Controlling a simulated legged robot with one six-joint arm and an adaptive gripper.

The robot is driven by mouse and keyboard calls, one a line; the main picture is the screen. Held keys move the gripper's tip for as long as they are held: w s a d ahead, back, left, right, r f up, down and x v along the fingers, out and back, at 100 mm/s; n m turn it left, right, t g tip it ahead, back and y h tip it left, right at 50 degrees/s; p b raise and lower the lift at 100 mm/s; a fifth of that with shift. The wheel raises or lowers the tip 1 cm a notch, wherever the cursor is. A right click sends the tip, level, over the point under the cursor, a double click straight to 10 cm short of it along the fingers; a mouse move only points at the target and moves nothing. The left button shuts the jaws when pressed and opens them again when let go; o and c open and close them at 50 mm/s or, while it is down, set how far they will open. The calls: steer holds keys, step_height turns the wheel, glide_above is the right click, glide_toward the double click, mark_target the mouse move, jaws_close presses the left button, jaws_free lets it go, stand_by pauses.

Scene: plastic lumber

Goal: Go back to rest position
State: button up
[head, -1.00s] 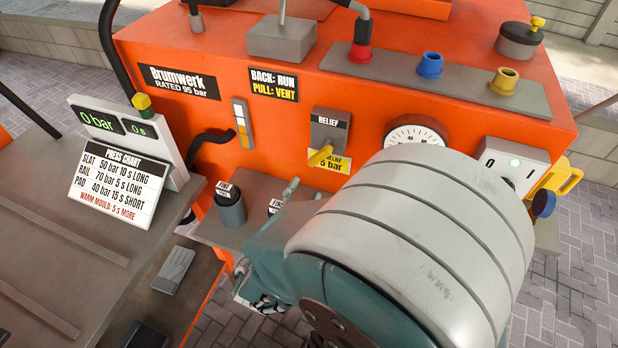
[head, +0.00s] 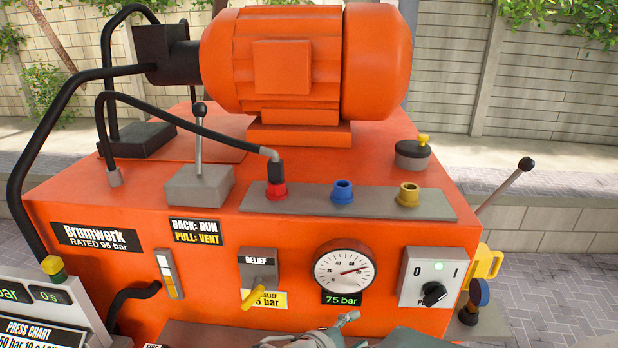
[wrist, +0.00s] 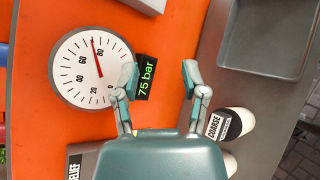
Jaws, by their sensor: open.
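My gripper (wrist: 160,78) is open and empty in the wrist view, its two fingers apart in front of the orange power unit. The round white pressure gauge (wrist: 92,66) and its green "75 bar" readout (wrist: 146,78) are beyond the fingers. In the head view only a small part of my gripper (head: 345,320) shows at the bottom edge, below the gauge (head: 344,270). The rest of my arm is mostly cut off there.
The yellow relief handle (head: 259,298) is left of the gauge, and the rotary switch (head: 434,293) is right of it. A lever (head: 199,140) stands on top, near the orange motor (head: 290,62). A container labelled COARSE (wrist: 231,123) and a grey tray (wrist: 262,40) are right in the wrist view.

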steer(key=s+d+r+m+g+y, duration=0.3)
steer(key=s+d+r+m+y, duration=0.3)
steer(key=m, duration=1)
steer(key=s+d+y, duration=0.2)
steer(key=s+y, duration=0.1)
steer(key=s, duration=0.1)
steer(key=shift+s+m+g+y, duration=0.2)
steer(key=shift+m+g+y, duration=0.1)
steer(key=shift+g, duration=0.1)
steer(key=shift+c, duration=0.2)
stand_by(1.4)
